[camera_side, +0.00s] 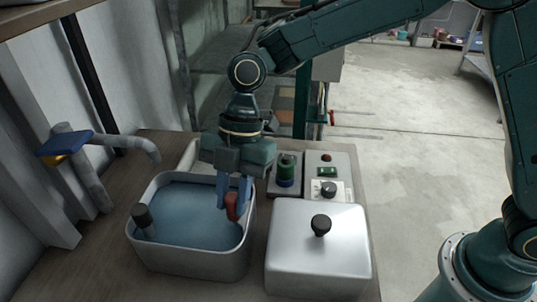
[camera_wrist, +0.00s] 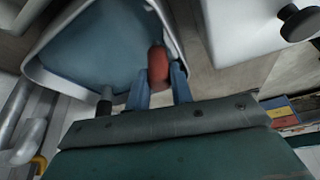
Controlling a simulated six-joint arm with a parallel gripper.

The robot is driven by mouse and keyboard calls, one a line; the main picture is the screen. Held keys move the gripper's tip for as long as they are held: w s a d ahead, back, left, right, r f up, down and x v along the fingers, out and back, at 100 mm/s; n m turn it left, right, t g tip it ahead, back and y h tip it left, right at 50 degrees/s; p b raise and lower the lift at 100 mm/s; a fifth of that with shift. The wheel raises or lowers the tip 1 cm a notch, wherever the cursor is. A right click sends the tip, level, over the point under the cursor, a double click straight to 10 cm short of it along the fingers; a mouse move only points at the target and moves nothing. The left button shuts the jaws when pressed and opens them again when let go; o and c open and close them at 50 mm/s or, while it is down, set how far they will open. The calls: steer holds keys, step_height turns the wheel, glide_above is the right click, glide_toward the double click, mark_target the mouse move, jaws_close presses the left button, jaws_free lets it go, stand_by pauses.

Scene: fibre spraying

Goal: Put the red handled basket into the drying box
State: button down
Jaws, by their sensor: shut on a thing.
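The red handle (camera_side: 233,207) of the basket is between the blue fingers of my gripper (camera_side: 232,192), at the right side of the water basin. My gripper is shut on it and points down. In the wrist view, the red handle (camera_wrist: 157,68) lies between the fingers (camera_wrist: 161,82), near the basin's edge. I cannot make out the basket's body. A silver box (camera_side: 305,265) with a black knob (camera_side: 320,224) on its closed top, apparently the drying box, stands right of the basin. Part of it shows in the wrist view (camera_wrist: 235,20).
The grey basin (camera_side: 195,262) holds bluish water, with a dark-capped grey rod (camera_side: 143,220) at its left. A tap (camera_side: 110,140) stands behind it at left. A control panel (camera_side: 329,175) and a green-topped unit (camera_side: 286,172) are behind the silver box.

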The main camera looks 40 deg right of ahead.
steer(key=shift+f, duration=0.15)
steer(key=c, duration=1.2)
jaws_free()
steer(key=shift+c, duration=0.2)
steer(key=v, duration=1.3)
steer(key=shift+d+r, duration=0.2)
steer(key=shift+d, duration=0.05)
steer(key=shift+w, duration=0.15)
steer(key=shift+d+r, duration=0.1)
steer(key=shift+r, duration=0.05)
